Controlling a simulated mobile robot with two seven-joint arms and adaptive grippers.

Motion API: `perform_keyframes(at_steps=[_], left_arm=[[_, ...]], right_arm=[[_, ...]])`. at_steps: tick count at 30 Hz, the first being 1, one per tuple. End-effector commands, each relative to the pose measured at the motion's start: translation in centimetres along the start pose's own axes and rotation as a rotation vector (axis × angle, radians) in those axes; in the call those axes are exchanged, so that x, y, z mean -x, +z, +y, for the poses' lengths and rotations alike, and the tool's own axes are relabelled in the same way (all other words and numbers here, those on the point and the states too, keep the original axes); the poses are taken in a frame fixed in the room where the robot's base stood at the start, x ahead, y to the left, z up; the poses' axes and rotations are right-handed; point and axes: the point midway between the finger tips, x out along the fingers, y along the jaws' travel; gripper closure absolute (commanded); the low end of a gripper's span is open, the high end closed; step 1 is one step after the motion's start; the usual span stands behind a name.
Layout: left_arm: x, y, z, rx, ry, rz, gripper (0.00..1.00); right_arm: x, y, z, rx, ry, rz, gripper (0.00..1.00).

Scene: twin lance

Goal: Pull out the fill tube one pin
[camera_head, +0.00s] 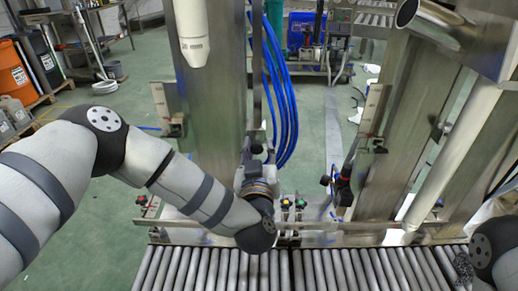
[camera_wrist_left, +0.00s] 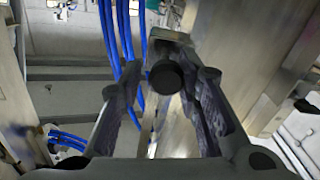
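My left gripper (camera_head: 258,152) reaches forward beside the left steel column, just below the hanging blue hoses. In the left wrist view its two dark fingers are spread apart. A round black knob (camera_wrist_left: 165,77), which looks like the pin's head, shows between and just beyond the fingertips. I see a gap on either side of it; whether a finger touches it I cannot tell. The pin's shaft is hidden behind the knob. In the head view the knob is not clear behind my gripper. Of my right arm only a joint shows at the lower right; its gripper is out of view.
The steel column (camera_head: 212,105) stands close to my left wrist. Blue hoses (camera_head: 283,100) hang just beyond it. A similar black-knobbed fitting (camera_head: 343,185) sits at the right column. A roller conveyor (camera_head: 330,268) runs along the front. White tubes (camera_head: 193,30) (camera_head: 455,150) stand left and right.

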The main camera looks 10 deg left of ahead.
Motion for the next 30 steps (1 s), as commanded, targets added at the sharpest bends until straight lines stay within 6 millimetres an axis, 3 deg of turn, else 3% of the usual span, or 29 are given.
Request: perform_keyframes(at_steps=[8, 20, 30], left_arm=[[0.4, 0.8, -0.7, -0.009, -0.013, -0.015, 0.54], [7.0, 0.5, 0.0, -0.008, -0.001, -0.009, 0.54], [7.4, 0.2, 0.1, -0.004, 0.0, -0.003, 0.54]], right_arm=[[-0.1, 0.0, 0.0, 0.0, 0.0, -0.002, 0.73], [-0.1, 0.0, 0.0, 0.0, 0.0, -0.002, 0.73], [0.0, 0.0, 0.0, 0.0, 0.0, -0.001, 0.73]])
